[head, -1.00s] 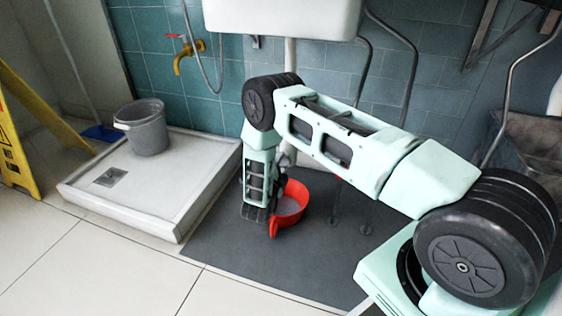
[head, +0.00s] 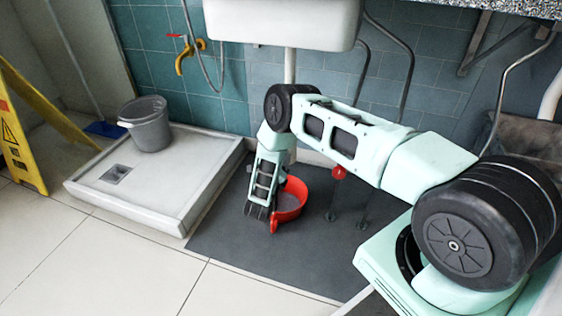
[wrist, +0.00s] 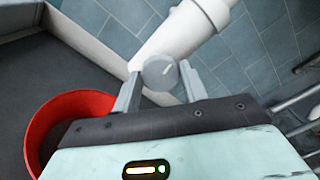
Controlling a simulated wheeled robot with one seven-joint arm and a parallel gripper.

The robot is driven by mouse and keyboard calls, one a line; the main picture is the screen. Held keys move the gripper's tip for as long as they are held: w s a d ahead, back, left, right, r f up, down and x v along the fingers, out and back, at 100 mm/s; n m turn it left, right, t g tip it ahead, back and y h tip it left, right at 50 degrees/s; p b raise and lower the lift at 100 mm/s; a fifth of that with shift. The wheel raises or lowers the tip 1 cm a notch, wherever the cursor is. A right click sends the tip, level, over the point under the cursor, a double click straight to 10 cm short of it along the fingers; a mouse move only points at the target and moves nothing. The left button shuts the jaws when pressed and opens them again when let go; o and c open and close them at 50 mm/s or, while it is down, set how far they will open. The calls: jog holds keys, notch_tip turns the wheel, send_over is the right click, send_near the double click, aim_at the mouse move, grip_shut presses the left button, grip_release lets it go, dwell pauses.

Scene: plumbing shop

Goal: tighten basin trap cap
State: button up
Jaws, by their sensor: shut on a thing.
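A round grey trap cap (wrist: 160,72) with a light mark on its face sits at the end of the white trap pipe (wrist: 185,32) in the wrist view. My gripper (wrist: 159,82) has one finger on each side of the cap and is shut on it. The white basin (head: 285,22) is on the tiled wall in the head view, with its white waste pipe (head: 290,66) running down behind my arm. In the head view my arm hides the cap and the fingertips.
A red basin (head: 291,203) stands on the grey mat (head: 225,240), close beside my wrist; it also shows in the wrist view (wrist: 45,125). Grey hoses and a red-handled valve (head: 339,172) are to the right. A shower tray (head: 130,200) with a grey bucket (head: 150,135) is left.

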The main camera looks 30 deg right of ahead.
jog(key=shift+a+m, duration=0.1)
jog(key=shift+m, duration=0.2)
dwell(0.4)
jog(key=o, duration=1)
jog(key=p+v, duration=0.6)
jog(key=v, duration=1.1)
jog(key=shift+s, duration=0.2)
jog(key=shift+a, duration=0.15)
